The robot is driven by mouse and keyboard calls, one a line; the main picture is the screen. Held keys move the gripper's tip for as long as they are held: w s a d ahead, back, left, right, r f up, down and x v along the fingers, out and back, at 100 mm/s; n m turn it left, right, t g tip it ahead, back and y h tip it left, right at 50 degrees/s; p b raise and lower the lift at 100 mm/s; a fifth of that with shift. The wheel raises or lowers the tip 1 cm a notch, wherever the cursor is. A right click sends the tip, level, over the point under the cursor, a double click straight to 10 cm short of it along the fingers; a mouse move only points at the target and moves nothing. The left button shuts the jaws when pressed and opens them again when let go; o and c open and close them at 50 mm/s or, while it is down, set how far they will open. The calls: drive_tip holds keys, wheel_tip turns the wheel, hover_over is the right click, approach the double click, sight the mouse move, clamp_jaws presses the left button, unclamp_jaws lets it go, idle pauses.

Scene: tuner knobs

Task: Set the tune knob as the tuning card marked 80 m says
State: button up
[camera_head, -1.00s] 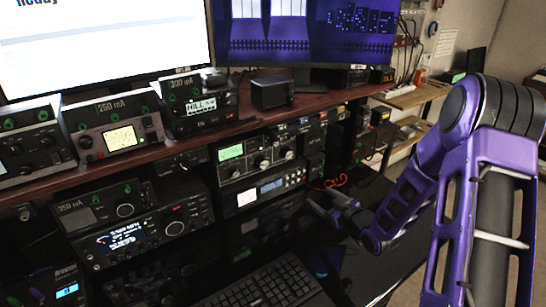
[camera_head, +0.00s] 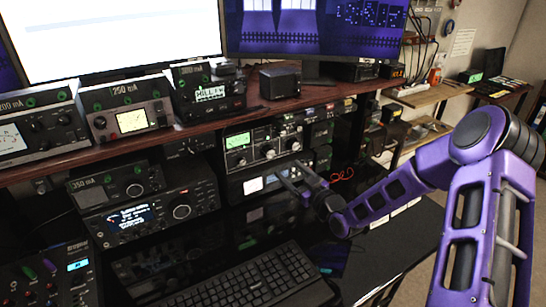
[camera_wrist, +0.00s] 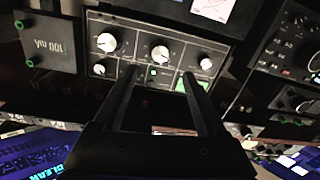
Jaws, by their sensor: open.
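The tuner (camera_head: 262,146) is a dark box under the wooden shelf, with a green-lit meter and a row of pale-capped knobs. In the wrist view its panel shows a left knob (camera_wrist: 107,42), a middle knob (camera_wrist: 160,53) and a right knob (camera_wrist: 206,62). Their labels are too small to read, so I cannot tell which is the tune knob. My gripper (camera_head: 288,176) is open and empty, low in front of the tuner. In the wrist view its fingers (camera_wrist: 160,73) point at the panel, below the middle knob and apart from it. I cannot make out a card marked 80 m.
A unit with a pale display (camera_head: 264,182) sits directly under the tuner. A keyboard (camera_head: 245,283) lies on the black desk in front. The wooden shelf (camera_head: 200,127) overhangs the tuner and carries meters and a black box (camera_head: 280,82). Other radios (camera_head: 150,208) stand at left.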

sight(271, 154)
drive_tip(key=x, duration=0.9)
drive_tip(key=shift+w+a, duration=0.2)
drive_tip(key=shift+w, duration=0.05)
drive_tip(key=shift+c, duration=0.2)
clamp_jaws()
